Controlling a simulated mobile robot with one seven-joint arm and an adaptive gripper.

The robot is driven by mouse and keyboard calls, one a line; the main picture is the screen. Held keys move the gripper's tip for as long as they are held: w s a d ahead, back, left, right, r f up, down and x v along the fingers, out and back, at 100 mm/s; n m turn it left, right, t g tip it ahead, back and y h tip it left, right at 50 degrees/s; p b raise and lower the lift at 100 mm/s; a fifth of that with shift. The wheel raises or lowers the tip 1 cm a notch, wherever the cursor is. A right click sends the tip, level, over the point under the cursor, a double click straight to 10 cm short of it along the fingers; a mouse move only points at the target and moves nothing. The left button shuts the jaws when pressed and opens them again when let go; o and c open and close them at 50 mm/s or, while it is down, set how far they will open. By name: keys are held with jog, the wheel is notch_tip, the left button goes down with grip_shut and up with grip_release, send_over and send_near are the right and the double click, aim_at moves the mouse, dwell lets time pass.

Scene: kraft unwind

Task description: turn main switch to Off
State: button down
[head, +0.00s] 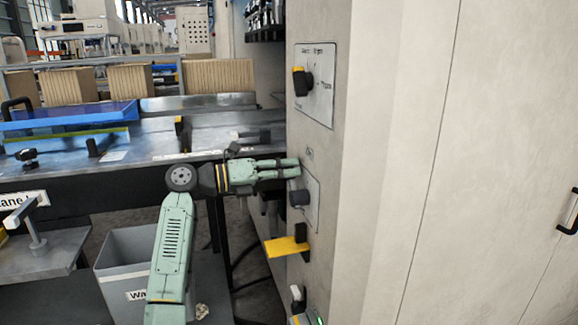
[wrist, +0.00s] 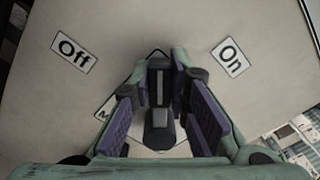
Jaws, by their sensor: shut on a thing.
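The main switch (wrist: 159,128) is a dark knob with a grey strip, seen between my gripper's fingers in the wrist view. It stands about upright in the picture, on a pale plate partly hidden by the fingers. The Off label (wrist: 74,53) is up to its left and the On label (wrist: 230,57) is up to its right. My gripper (wrist: 159,95) is shut on the switch, with a purple-padded finger on each side. In the head view my gripper (head: 297,169) reaches right to the grey panel, just above a dark knob (head: 300,198); I cannot tell if this is the held one.
A black and orange rotary switch (head: 302,82) sits higher on the panel (head: 318,160). A yellow handle (head: 286,247) juts out below. A metal conveyor table (head: 150,137) lies left, and a grey waste bin (head: 125,262) stands under my arm.

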jog(key=f+n, duration=0.1)
jog(key=n, duration=0.1)
jog(key=w+f+n+p, duration=0.1)
jog(key=n, duration=0.1)
jog(key=w+f+n, duration=0.1)
jog(key=n, duration=0.2)
jog(key=shift+a+f+p, duration=0.3)
jog(key=shift+a+p, duration=0.05)
jog(key=shift+a, duration=0.05)
jog(key=shift+w+f+n, duration=0.1)
jog(key=shift+f+n, duration=0.65)
jog(key=shift+n, duration=0.45)
jog(key=c, duration=1.5)
grip_release()
send_near(298, 184)
jog(key=v, duration=0.5)
jog(key=shift+s+a+r, duration=0.1)
jog(key=shift+s+a, duration=0.15)
jog(key=shift+a, duration=0.05)
